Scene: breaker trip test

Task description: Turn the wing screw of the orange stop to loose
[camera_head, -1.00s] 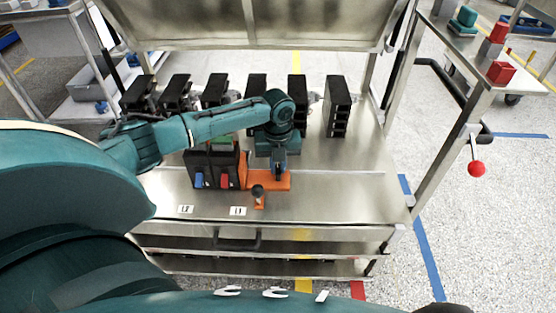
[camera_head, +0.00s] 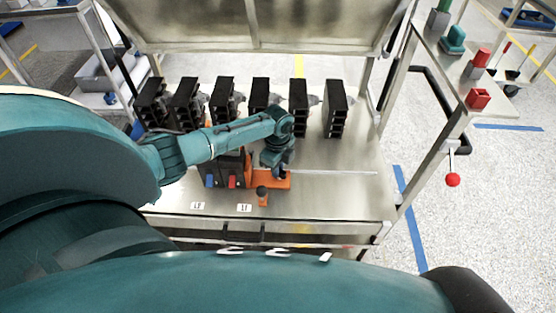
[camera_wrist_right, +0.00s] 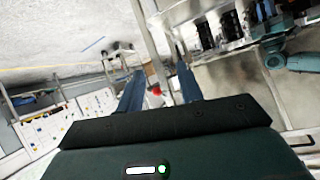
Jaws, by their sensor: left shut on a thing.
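The orange stop (camera_head: 286,181) lies on the metal worktop, against the right side of the black breaker blocks. My left gripper (camera_head: 280,173) points down onto the stop and is shut; its fingers hide the wing screw, so I cannot see the screw's angle. A small orange piece with a dark round knob (camera_head: 262,194) stands just in front of the stop. In the right wrist view my right gripper (camera_wrist_right: 158,90) is open and empty, its two blue fingers well apart, away from the worktop.
The breaker blocks carry a blue toggle (camera_head: 210,181) and a red toggle (camera_head: 232,182). Several black modules (camera_head: 335,108) stand in a row behind. The worktop's front right (camera_head: 335,200) is clear. A red ball knob (camera_head: 453,180) hangs at the right of the cart.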

